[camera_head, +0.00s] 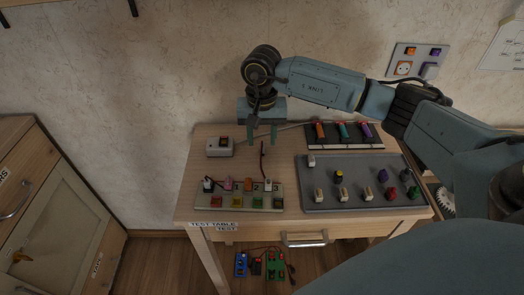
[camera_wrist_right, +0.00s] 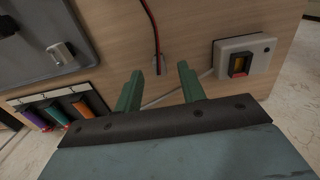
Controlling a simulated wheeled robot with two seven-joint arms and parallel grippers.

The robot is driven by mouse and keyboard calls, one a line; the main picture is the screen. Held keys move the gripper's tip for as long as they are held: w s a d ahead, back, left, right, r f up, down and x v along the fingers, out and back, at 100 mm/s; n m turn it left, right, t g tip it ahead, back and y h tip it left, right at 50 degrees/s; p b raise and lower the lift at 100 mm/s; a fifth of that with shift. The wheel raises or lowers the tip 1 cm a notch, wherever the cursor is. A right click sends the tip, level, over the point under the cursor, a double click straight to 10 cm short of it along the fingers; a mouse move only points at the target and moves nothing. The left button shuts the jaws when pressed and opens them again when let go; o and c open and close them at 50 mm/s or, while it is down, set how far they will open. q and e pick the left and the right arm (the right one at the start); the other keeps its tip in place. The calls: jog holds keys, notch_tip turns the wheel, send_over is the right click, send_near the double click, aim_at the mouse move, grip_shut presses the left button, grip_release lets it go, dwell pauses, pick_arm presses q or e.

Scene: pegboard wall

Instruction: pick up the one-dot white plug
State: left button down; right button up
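Several white plugs stand on the grey board, one at its back left corner (camera_head: 311,160) and others along its front, such as the front left one (camera_head: 319,195). The back left plug also shows in the wrist view (camera_wrist_right: 60,54). Their dots are too small to read, so I cannot tell which has one dot. My right gripper (camera_head: 262,134) is open and empty, pointing down above the back of the table, left of the grey board (camera_head: 350,207). Its two green fingers (camera_wrist_right: 160,76) are apart in the wrist view. My left gripper is out of view.
A strip with coloured sockets and plugs (camera_head: 240,203) lies at the table's front left. A red and black cable (camera_wrist_right: 150,25) lies near my fingers. A white switch box (camera_head: 220,147) and a rack of coloured handles (camera_head: 371,145) stand at the back.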

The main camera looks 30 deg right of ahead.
aim_at(262, 149)
notch_tip(262, 149, down, 3)
jog(key=shift+r, duration=0.2)
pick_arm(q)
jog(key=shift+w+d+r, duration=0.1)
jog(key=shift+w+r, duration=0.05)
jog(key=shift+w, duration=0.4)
pick_arm(e)
grip_shut()
